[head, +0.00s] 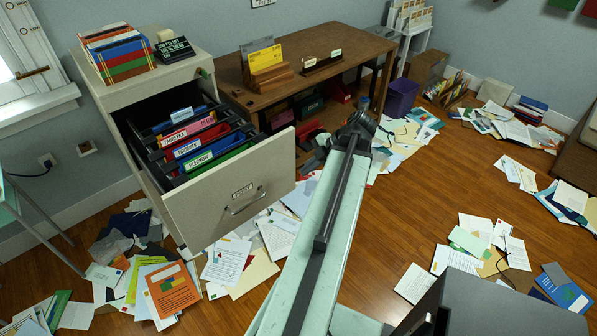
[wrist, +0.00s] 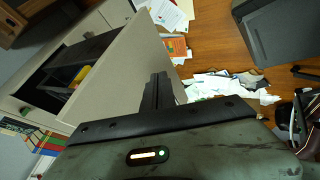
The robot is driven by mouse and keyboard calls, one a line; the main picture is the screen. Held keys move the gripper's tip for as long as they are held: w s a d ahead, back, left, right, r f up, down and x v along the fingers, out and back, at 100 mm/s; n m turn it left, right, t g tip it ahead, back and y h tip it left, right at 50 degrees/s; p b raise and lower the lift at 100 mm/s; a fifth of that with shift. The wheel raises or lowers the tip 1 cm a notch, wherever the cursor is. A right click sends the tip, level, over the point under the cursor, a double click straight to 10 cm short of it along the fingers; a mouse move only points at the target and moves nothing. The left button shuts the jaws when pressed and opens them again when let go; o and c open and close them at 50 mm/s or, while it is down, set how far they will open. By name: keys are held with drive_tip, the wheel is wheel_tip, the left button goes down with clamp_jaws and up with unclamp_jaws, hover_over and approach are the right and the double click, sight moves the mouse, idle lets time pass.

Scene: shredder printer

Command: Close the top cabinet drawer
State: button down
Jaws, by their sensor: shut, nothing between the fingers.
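The top cabinet drawer (head: 235,185) stands pulled far out of the pale filing cabinet (head: 150,84) in the head view. It holds labelled folders, and its front has a metal handle (head: 247,203). My gripper (head: 322,152) is at the far end of my arm, just right of the drawer front's right end. In the wrist view, the shut, empty fingers (wrist: 158,90) are beside the drawer front (wrist: 125,75). I cannot tell whether they touch it. The drawer's dark inside shows beyond that front.
A wooden desk (head: 300,80) stands right of the cabinet, with a purple bin (head: 401,97) near it. Papers (head: 225,262) lie scattered on the floor below the drawer and to the right. Books and a small sign (head: 174,48) sit on the cabinet top. Bare wood floor (head: 400,225) lies right of my arm.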

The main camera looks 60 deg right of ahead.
sight(278, 180)
drive_tip(key=w+f+b, duration=0.1)
drive_tip(key=w+f, duration=0.1)
drive_tip(key=w+f+b, duration=0.2)
drive_tip(key=w, duration=0.1)
drive_tip(key=w+f+b, duration=0.2)
drive_tip(key=w, duration=0.1)
drive_tip(key=shift+d+f, duration=0.1)
drive_tip(key=shift+f, duration=0.05)
drive_tip(key=shift+w, duration=0.1)
